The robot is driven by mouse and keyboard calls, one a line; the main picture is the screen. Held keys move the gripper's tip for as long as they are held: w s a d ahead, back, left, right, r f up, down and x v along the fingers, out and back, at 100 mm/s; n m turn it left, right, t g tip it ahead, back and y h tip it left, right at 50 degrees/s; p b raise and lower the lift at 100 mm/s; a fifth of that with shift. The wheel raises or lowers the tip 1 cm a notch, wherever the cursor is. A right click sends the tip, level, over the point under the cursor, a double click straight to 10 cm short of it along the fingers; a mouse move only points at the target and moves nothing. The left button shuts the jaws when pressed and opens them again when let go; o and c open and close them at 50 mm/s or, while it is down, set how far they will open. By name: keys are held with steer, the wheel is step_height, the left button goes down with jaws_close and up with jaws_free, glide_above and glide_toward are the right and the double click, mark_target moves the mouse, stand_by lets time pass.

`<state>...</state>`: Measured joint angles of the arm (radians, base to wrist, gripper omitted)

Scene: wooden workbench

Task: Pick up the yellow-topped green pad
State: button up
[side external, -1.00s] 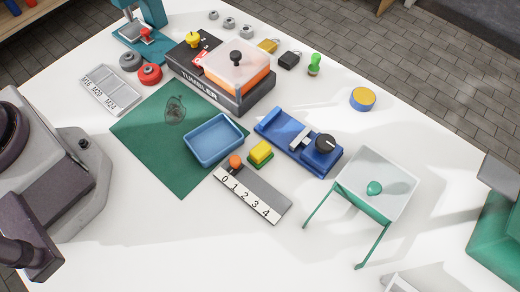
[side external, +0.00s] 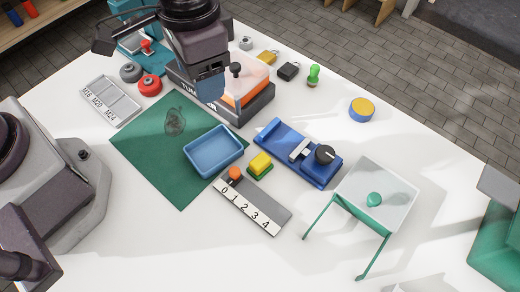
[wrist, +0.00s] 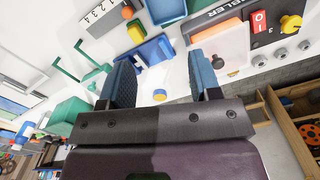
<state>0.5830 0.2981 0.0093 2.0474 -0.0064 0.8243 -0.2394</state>
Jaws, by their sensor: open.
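The yellow-topped green pad (side external: 260,164) sits on the white bench, between the blue tray and the blue clamp-like device. It is a small yellow block on a green base, and it also shows near the top of the wrist view (wrist: 135,32). My gripper (side external: 210,88) is high over the tumbler box at the back, to the upper left of the pad and well apart from it. In the wrist view my gripper (wrist: 162,76) shows two blue fingers spread apart with nothing between them touching.
The blue tray (side external: 188,153) stands on a green mat (side external: 180,192) left of the pad. The blue device (side external: 322,172) is to its right. A numbered slider plate (side external: 262,203) with an orange knob lies just in front. A green-legged stand (side external: 400,205) is farther right.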

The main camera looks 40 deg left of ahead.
steer(key=n, duration=0.1)
glide_above(260, 160)
steer(key=s+a, duration=0.1)
steer(key=s, duration=0.1)
step_height(260, 160, down, 7)
steer(key=w+d+n, duration=0.2)
steer(key=w, duration=0.1)
steer(key=f, duration=0.7)
steer(key=shift+s+a+f, duration=0.25)
steer(key=shift+s+a, duration=0.05)
steer(key=shift+a, duration=0.05)
steer(key=f, duration=0.5)
steer(key=shift+s+a+f, duration=0.1)
steer(key=shift+s+a, duration=0.05)
steer(key=shift+s, duration=0.05)
steer(key=c, duration=1)
